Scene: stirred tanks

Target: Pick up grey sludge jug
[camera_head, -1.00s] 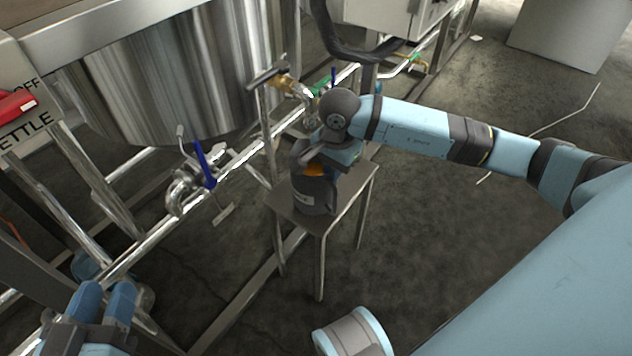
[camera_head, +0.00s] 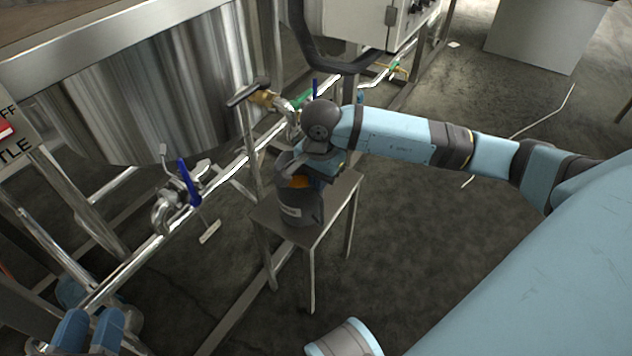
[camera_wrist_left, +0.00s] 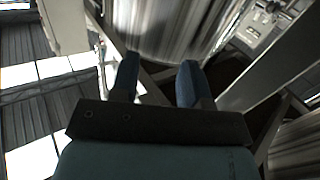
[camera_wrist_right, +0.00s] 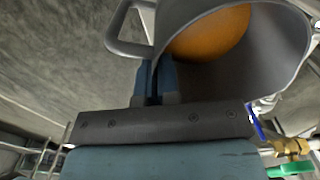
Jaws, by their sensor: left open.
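The grey sludge jug (camera_head: 301,212) stands on a small metal stool (camera_head: 318,232) in the head view, with a pale label on its side and orange contents. My right gripper (camera_head: 296,163) is at the jug's upper part, where the wrist partly hides it. In the right wrist view, the jug (camera_wrist_right: 283,62) shows its open mouth, orange inside and a looped handle. My right fingers (camera_wrist_right: 157,80) are nearly together at the handle's end beside the jug wall, and appear shut on it. My left gripper (camera_head: 88,332) is open and empty at lower left; its fingers (camera_wrist_left: 157,80) are apart.
A large steel kettle (camera_head: 150,95) stands behind at left on a metal frame. A pipe with a blue-handled valve (camera_head: 188,183) runs left of the stool. A brass valve (camera_head: 262,97) and a control box (camera_head: 365,22) are behind the jug. Floor right of the stool is open.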

